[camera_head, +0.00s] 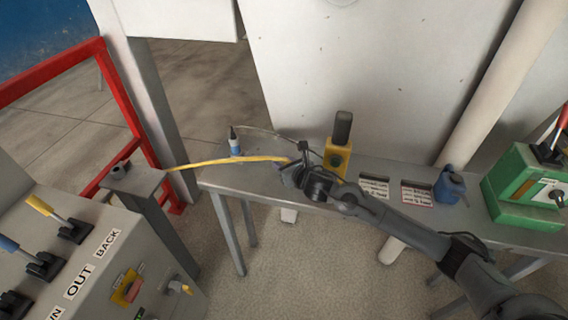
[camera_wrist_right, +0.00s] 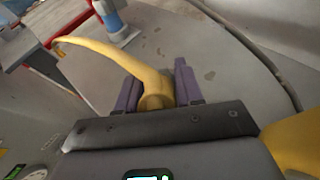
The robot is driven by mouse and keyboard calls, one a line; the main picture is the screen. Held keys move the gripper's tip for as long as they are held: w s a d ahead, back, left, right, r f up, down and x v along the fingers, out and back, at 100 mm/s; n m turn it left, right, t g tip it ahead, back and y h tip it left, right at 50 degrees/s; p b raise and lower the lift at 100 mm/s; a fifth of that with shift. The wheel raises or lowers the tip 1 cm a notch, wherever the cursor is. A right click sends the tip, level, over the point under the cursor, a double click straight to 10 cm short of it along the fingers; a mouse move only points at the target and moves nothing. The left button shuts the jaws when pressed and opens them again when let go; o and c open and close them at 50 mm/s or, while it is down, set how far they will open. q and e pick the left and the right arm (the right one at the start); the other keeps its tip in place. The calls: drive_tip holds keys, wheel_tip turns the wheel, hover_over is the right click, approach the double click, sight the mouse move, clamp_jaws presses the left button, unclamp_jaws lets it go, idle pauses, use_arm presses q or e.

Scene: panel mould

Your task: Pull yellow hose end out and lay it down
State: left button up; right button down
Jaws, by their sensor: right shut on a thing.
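The yellow hose (camera_head: 225,160) stretches out to the left from my right gripper (camera_head: 291,172) in the head view. Its thin free end is in the air near the top of a grey post (camera_head: 133,182); I cannot tell whether it touches the post. In the right wrist view the yellow hose (camera_wrist_right: 118,62) runs from between the purple fingers of my right gripper (camera_wrist_right: 160,88) and curves up to the left. My right gripper is shut on the hose above the left part of the grey table (camera_head: 255,182). My left gripper is not in view.
On the table stand a blue-and-white bottle (camera_head: 235,142), a yellow block with a dark top (camera_head: 337,157), label cards (camera_head: 416,194), a blue container (camera_head: 450,186) and a green control box (camera_head: 525,190). A grey lever panel (camera_head: 75,255) and red frame (camera_head: 50,75) are at left.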

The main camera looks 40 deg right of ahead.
drive_tip(key=c, duration=0.6)
unclamp_jaws()
drive_tip(key=shift+c, duration=0.2)
